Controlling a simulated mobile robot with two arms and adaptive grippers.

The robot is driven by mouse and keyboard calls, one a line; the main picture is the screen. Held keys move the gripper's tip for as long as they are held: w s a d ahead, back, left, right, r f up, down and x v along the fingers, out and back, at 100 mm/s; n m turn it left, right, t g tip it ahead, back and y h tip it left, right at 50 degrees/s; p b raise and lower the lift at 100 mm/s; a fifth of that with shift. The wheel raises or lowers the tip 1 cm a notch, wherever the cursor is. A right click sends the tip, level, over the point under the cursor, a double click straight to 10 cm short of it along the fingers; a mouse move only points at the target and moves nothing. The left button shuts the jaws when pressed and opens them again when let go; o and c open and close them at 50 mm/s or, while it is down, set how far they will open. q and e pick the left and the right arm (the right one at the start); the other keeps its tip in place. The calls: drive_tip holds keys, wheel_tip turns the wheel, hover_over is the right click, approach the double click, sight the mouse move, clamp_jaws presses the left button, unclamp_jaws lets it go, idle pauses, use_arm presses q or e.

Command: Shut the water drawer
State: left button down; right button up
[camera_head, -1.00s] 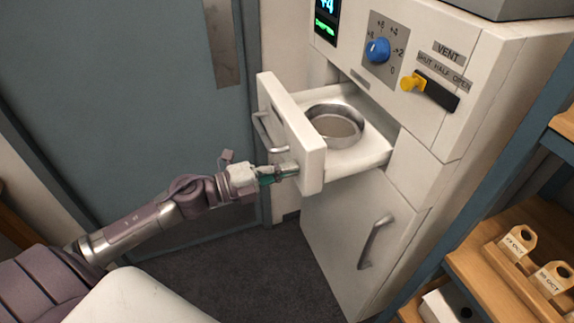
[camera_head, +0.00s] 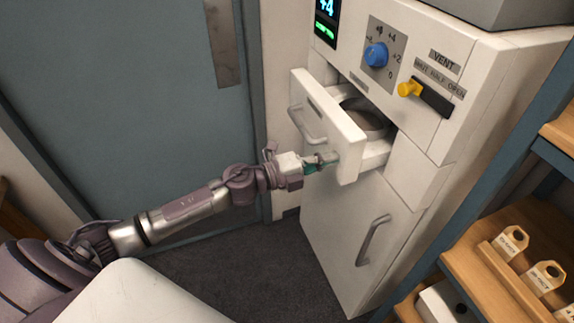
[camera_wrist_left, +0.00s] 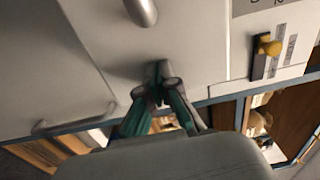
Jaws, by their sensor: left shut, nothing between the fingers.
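The water drawer (camera_head: 347,133) is a white drawer with a bar handle (camera_head: 308,125), partly pulled out of the white cabinet. A round metal pan (camera_head: 366,118) sits inside it, partly hidden by the drawer front. My left gripper (camera_head: 330,160) is shut and empty, its fingertips at the lower part of the drawer front, below and right of the handle. In the left wrist view the closed fingertips (camera_wrist_left: 162,88) meet the white front, with the handle end (camera_wrist_left: 141,10) above. My right gripper is not in view.
The cabinet carries a blue knob (camera_head: 376,55) and a yellow-tipped vent lever (camera_head: 410,89) above the drawer. A lower door handle (camera_head: 373,240) sticks out below. Wooden shelves (camera_head: 500,262) with tagged blocks stand at the right. A blue-grey door (camera_head: 120,100) is behind my arm.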

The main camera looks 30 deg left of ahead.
use_arm(q)
drive_tip(key=x, duration=1.2)
drive_tip(key=shift+w+d+p, duration=0.1)
drive_tip(key=shift+d+p, duration=0.05)
drive_tip(key=shift+p, duration=0.2)
drive_tip(key=shift+r, duration=0.25)
